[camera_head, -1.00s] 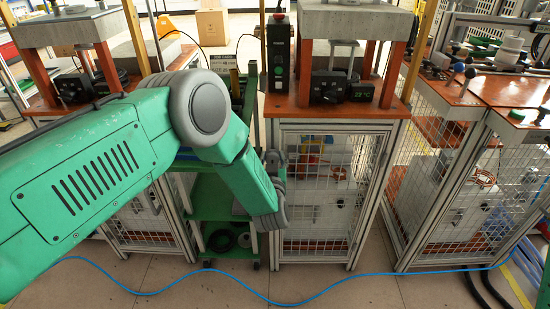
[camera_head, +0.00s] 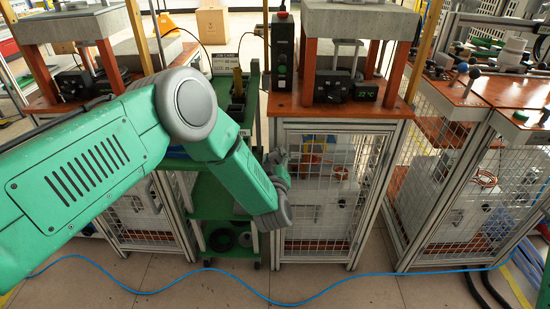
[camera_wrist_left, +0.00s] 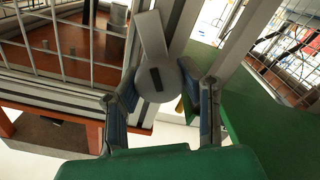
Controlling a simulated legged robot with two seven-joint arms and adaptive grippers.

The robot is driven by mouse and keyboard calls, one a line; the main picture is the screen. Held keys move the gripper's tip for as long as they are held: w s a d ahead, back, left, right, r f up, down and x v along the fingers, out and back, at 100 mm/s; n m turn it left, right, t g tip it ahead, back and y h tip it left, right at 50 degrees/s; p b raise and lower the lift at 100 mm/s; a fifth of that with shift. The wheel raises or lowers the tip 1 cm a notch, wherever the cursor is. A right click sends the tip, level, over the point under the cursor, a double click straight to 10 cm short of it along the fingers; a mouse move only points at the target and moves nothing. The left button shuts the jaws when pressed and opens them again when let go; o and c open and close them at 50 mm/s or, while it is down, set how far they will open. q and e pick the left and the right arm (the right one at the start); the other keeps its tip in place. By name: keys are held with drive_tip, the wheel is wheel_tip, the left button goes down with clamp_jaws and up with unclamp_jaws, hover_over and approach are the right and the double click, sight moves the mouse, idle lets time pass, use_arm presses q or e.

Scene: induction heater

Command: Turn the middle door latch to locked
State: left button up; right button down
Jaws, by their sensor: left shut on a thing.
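The middle cabinet door (camera_head: 322,215) is a wire mesh panel in a grey metal frame and looks closed. The door latch (camera_wrist_left: 155,82) shows in the left wrist view as a grey round hub with a dark slot and a flat lever pointing up in the picture. It sits at the door frame's edge. My left gripper (camera_wrist_left: 160,77) has a finger on each side of the hub and is shut on the latch. In the head view my left gripper (camera_head: 276,160) is at the upper left edge of the door, and the latch is hidden there. My right gripper is out of view.
A green cart (camera_head: 220,198) stands just left of the cabinet, close to my left arm. A blue cable (camera_head: 150,291) crosses the floor. Another mesh cabinet (camera_head: 440,215) stands to the right.

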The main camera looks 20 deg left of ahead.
use_arm(q)
drive_tip(key=shift+n, duration=1)
drive_tip(key=n+b, duration=0.1)
drive_tip(key=n, duration=0.2)
drive_tip(key=shift+a+f+n, duration=0.1)
drive_tip(key=shift+f+n, duration=0.05)
drive_tip(key=shift+n, duration=0.15)
drive_tip(key=n+b, duration=0.1)
drive_tip(key=n, duration=0.5)
drive_tip(key=shift+f+b, duration=0.15)
drive_tip(key=shift+b, duration=0.15)
drive_tip(key=shift+s+n, duration=0.1)
drive_tip(key=shift+n, duration=0.3)
drive_tip(key=o, duration=1.2)
drive_tip(key=shift+s, duration=0.3)
drive_tip(key=v, duration=1.1)
drive_tip(key=shift+s, duration=0.1)
